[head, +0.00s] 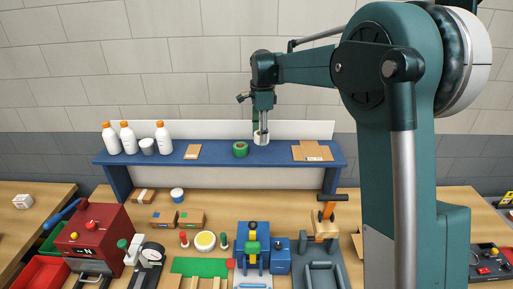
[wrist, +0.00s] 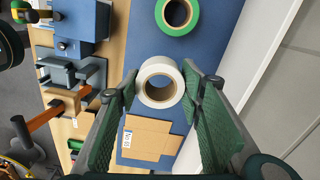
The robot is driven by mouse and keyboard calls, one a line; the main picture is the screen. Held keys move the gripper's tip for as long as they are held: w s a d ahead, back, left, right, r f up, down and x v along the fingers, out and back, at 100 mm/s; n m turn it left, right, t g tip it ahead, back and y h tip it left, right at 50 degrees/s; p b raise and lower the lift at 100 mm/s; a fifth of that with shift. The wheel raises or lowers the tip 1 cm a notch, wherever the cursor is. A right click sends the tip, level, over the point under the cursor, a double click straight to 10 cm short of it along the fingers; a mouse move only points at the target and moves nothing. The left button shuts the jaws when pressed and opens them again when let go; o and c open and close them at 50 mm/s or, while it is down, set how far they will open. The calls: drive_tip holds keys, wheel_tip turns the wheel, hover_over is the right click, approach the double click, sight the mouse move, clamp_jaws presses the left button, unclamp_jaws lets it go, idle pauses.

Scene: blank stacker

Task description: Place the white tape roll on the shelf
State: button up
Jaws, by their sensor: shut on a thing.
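The white tape roll (head: 260,139) is between the fingers of my gripper (head: 261,129), over the blue shelf (head: 275,155) in the head view. In the wrist view my gripper (wrist: 160,80) has a finger on each side of the white tape roll (wrist: 158,65), shut on it. The roll's round hole faces the wrist camera. The blue shelf (wrist: 215,30) shows below the roll. I cannot tell whether the roll touches the shelf or hangs just above it.
A green tape roll (head: 240,149) stands just left of the white roll. A flat cardboard piece (head: 312,151) lies to the right, a smaller one (head: 193,151) to the left. White bottles (head: 163,138) stand at the shelf's left. A wall panel (head: 205,130) rises behind.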

sight(261, 154)
drive_tip(key=shift+f, duration=0.95)
drive_tip(key=shift+f, duration=0.1)
drive_tip(key=shift+f, duration=2)
drive_tip(key=shift+f, duration=0.15)
drive_tip(key=o, duration=0.9)
drive_tip(key=shift+r, duration=0.2)
wheel_tip(261, 154, up, 12)
